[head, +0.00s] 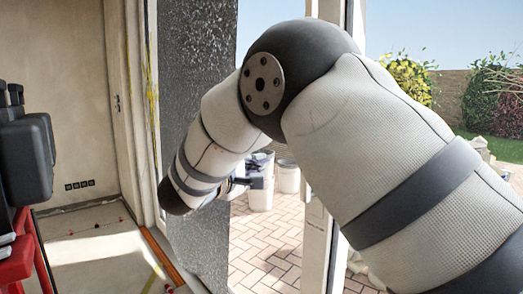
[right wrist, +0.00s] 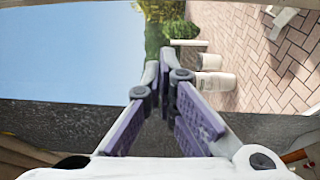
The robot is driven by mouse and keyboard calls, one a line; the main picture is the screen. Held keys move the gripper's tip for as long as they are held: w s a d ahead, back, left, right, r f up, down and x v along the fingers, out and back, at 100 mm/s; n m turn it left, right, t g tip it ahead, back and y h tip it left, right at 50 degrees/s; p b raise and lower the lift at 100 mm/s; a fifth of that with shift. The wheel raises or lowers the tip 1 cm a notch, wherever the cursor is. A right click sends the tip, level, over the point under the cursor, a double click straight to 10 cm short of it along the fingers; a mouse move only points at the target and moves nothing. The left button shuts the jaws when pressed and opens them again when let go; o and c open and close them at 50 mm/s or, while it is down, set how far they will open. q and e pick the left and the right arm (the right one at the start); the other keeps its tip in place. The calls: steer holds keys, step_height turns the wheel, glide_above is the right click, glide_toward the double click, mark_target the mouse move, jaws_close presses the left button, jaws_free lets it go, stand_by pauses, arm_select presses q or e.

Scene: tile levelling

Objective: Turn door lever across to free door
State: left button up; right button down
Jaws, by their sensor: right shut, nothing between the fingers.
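A tall dark grey speckled panel (head: 190,60) stands upright beside the opening to the outdoors; I cannot tell whether it is the door leaf. A similar dark speckled band (right wrist: 60,125) crosses the right wrist view. No door lever can be made out in either view. My right gripper (head: 258,181) is small and partly hidden behind my forearm in the head view, in front of the opening. In the right wrist view my right gripper (right wrist: 167,68) has its purple-padded fingers together at the tips, with nothing between them. My left gripper is not in view.
A white frame post (head: 316,235) stands right of the opening. Pale buckets (head: 288,178) stand outside on brick paving (head: 265,245). At left are a red stand (head: 18,265) and black objects (head: 25,155). The floor (head: 95,255) between stand and panel looks mostly clear.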

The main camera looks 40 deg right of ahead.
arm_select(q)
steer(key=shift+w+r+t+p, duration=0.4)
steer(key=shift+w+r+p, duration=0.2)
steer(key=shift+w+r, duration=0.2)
arm_select(e)
steer(key=d, duration=0.9)
steer(key=shift+s+d+r, duration=0.15)
steer(key=shift+d+r, duration=0.05)
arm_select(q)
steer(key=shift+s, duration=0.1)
